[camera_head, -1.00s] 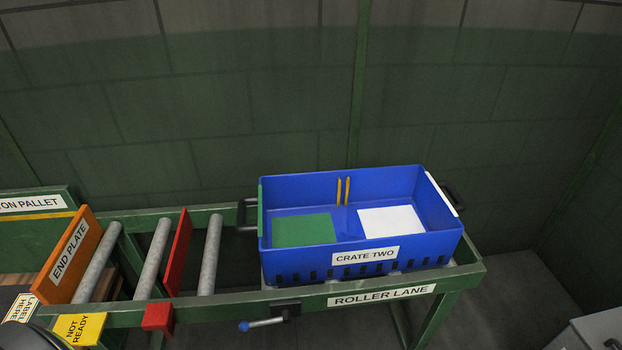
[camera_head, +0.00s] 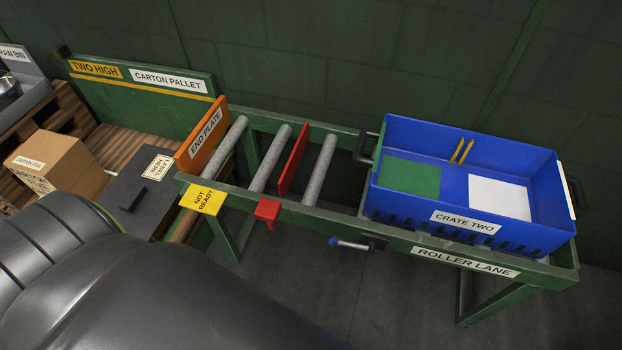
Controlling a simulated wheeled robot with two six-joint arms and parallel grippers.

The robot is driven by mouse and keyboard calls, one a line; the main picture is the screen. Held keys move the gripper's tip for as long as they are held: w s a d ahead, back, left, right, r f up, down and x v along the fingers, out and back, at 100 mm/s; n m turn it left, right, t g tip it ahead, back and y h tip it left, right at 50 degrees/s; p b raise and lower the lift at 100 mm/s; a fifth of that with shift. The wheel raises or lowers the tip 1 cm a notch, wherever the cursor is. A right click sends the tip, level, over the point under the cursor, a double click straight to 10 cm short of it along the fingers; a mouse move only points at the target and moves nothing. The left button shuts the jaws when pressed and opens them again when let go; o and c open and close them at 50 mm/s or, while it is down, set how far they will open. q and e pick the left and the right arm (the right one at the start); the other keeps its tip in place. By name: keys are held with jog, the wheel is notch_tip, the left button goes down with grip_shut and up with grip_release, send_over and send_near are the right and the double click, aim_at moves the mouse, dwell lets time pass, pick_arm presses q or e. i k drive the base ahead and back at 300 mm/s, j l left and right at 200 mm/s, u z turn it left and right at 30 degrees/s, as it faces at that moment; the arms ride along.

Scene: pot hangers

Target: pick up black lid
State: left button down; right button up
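A dark grey to black flat-topped piece (camera_head: 150,205) with a small raised black handle and a "LABEL HERE" sticker is at the left, between the carton and the roller lane. It may be the black lid, but I cannot tell for certain. Its near part is hidden behind my large dark arm links, which fill the lower left. Neither of my grippers is in view.
The roller lane (camera_head: 462,260) carries a blue crate (camera_head: 462,217) with green and white panels inside. An orange end plate (camera_head: 203,134) and a red divider (camera_head: 293,160) stand on the lane.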

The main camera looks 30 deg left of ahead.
aim_at(134, 200)
jog(key=j+u, duration=0.1)
jog(key=u, duration=2.25)
jog(key=i+j+z, duration=0.3)
jog(key=k+j, duration=0.05)
jog(key=j, duration=0.05)
